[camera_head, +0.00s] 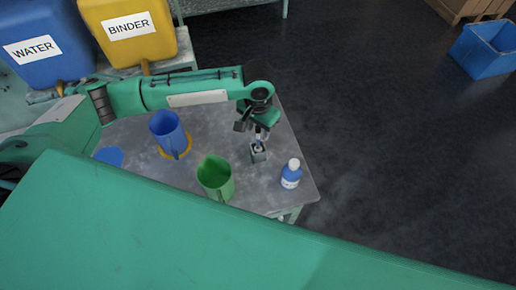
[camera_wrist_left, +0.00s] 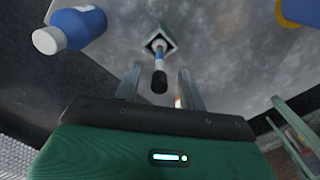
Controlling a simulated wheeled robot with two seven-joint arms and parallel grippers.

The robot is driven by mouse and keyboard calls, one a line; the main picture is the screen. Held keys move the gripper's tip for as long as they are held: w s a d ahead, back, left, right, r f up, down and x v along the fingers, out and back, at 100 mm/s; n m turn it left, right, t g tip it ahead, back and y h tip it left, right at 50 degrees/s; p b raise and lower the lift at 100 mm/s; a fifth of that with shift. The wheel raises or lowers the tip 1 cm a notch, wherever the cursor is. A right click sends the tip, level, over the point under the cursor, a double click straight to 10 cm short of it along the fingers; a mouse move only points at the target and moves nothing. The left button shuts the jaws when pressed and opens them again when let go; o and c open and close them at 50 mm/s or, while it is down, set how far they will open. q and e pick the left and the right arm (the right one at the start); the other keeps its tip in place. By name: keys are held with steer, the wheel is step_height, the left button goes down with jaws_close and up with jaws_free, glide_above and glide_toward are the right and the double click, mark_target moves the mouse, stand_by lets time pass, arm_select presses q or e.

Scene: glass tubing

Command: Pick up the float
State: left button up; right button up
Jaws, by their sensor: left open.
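A slim upright piece with a black end and a blue-and-white band, which I take to be the float (camera_wrist_left: 159,66), stands in a small square grey holder (camera_head: 259,156) near the table's right edge. The holder also shows in the left wrist view (camera_wrist_left: 168,37). My left gripper (camera_head: 260,132) is above the holder, pointing down. In the left wrist view its two fingers are apart, with the black end showing between them. I cannot tell whether either finger touches it. In the head view the arm and gripper partly hide the float. My right gripper is not in view.
A blue bottle with a white cap (camera_head: 291,174) stands right of the holder. A green jug (camera_head: 215,178) and a blue jug (camera_head: 169,134) stand to its left. Containers labelled WATER (camera_head: 40,45) and BINDER (camera_head: 130,28) stand behind. A blue crate (camera_head: 487,50) is on the floor.

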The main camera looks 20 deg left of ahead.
arm_select(q)
steer(key=shift+f, duration=0.5)
steer(key=shift+c, duration=0.2)
jaws_close()
steer(key=shift+r, duration=0.1)
